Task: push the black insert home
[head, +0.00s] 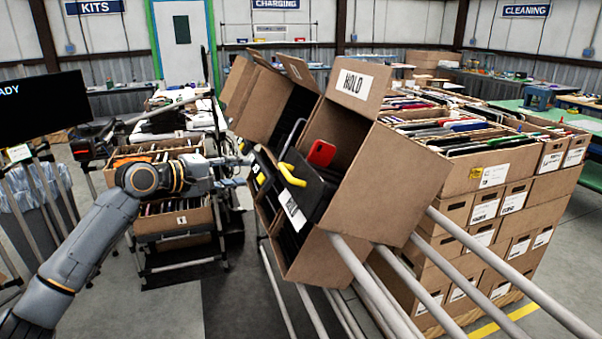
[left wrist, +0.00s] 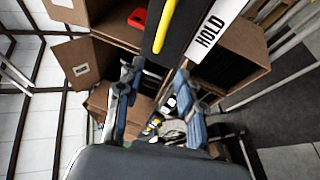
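The black insert (head: 316,192) has a yellow handle (head: 292,175) and sits in the opening of a tilted HOLD carton (head: 382,178). Part of it stands out past the carton's opening, and its inner end is hidden. A red item (head: 321,153) shows beside it in the carton. My left gripper (head: 244,172) is left of the insert, apart from it, with empty fingers spread. In the left wrist view, the open fingers (left wrist: 157,78) point toward the black insert (left wrist: 180,45) and its yellow handle (left wrist: 164,27). My right gripper is not in view.
More tilted cartons (head: 240,92) stand behind along the same rack, whose metal tubes (head: 372,285) slope toward the front. A stack of filled cartons (head: 480,175) is close on the right. A cart with an open carton (head: 172,220) stands behind my left arm.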

